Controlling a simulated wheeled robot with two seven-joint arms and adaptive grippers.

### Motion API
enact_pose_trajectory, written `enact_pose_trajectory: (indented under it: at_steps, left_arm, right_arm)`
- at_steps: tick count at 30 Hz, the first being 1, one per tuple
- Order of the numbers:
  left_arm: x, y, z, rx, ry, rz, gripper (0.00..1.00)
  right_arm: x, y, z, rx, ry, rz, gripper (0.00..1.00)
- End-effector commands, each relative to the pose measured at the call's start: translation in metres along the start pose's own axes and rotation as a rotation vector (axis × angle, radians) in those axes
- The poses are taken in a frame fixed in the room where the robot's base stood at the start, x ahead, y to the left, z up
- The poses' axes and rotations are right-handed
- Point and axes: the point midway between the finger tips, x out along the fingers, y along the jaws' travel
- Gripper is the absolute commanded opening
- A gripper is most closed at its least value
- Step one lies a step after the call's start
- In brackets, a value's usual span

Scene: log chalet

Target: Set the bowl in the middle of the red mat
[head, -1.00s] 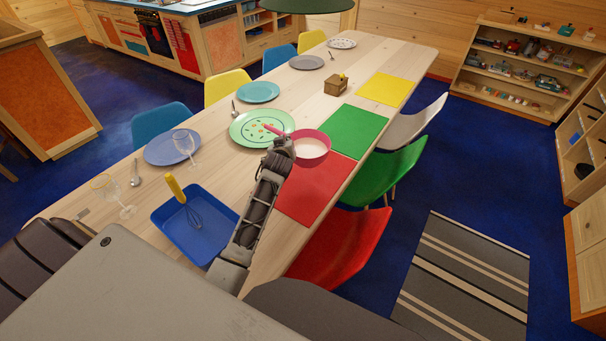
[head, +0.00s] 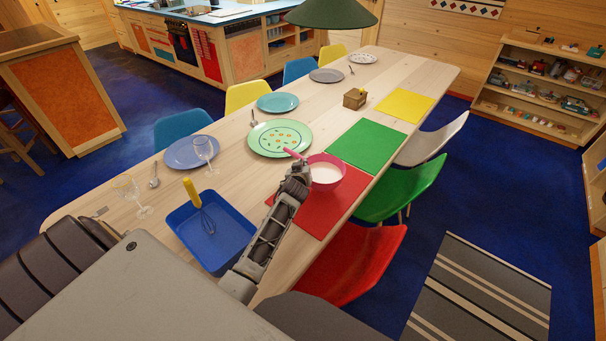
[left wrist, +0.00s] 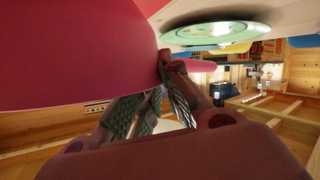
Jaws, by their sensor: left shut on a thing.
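The pink bowl (head: 326,174) with pale contents is held at its left side by my left gripper (head: 303,168). The red mat (head: 318,212) lies on the near right edge of the table. In the head view the bowl covers the far part of the mat; its height above it is hard to tell. A pink piece (head: 294,153) sticks out left of the bowl by the fingers. In the left wrist view, the fingers (left wrist: 164,62) are shut against the large pink bowl (left wrist: 75,50). My right gripper is not in view.
A green spotted plate (head: 280,138) is left of the bowl. The green mat (head: 367,143) lies beyond it. A blue tray (head: 212,232) with a whisk (head: 200,204) stands left of my arm. A red chair (head: 350,262) is beside the mat.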

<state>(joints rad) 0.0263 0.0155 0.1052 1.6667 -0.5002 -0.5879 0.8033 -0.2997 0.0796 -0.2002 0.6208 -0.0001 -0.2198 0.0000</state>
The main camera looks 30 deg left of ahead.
Motion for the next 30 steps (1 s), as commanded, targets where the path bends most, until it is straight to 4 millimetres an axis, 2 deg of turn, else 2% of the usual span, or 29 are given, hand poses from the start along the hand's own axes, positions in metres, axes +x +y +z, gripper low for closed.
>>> enact_pose_trajectory:
  at_steps: [12, 26, 27, 30]
  left_arm:
    - [0.013, -0.007, 0.03, 0.0, 0.002, 0.002, 0.0]
    - [0.014, -0.008, 0.033, -0.001, 0.002, 0.002, 0.0]
    - [0.014, -0.009, 0.035, 0.0, -0.001, 0.0, 0.12]
    - [0.014, -0.009, 0.035, 0.0, -0.001, 0.0, 0.25]
  right_arm:
    - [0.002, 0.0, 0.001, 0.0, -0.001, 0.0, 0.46]
    - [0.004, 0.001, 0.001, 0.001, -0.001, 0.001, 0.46]
    - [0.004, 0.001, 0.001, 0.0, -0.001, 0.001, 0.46]
    - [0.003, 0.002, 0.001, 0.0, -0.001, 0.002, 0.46]
